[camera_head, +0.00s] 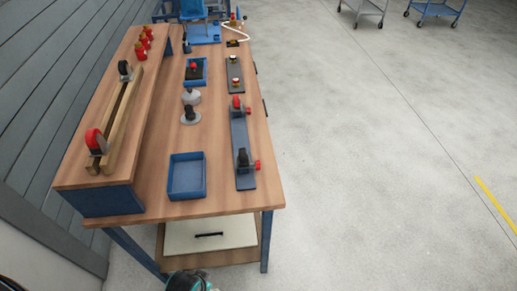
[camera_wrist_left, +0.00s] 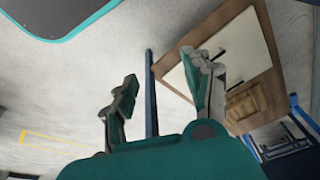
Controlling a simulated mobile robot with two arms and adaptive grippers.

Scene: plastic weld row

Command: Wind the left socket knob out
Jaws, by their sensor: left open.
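A grey fixture bar (camera_head: 240,130) lies along the right side of the workbench. It carries a black block with a red knob (camera_head: 257,165) at its near end and another red knob (camera_head: 237,102) at its far end. I cannot tell which of these is the left socket knob. My left gripper (camera_wrist_left: 165,92) is open and empty in the left wrist view, with the bench's lower shelf beyond it. A teal part of my own arm shows at the bottom edge of the head view, well short of the bench top. My right gripper is not in view.
The wooden workbench (camera_head: 225,203) has an empty blue tray (camera_head: 187,177) near its front. Behind it stand grey round pieces (camera_head: 190,116) and a second blue tray (camera_head: 196,71). A raised shelf (camera_head: 75,171) runs along the left.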

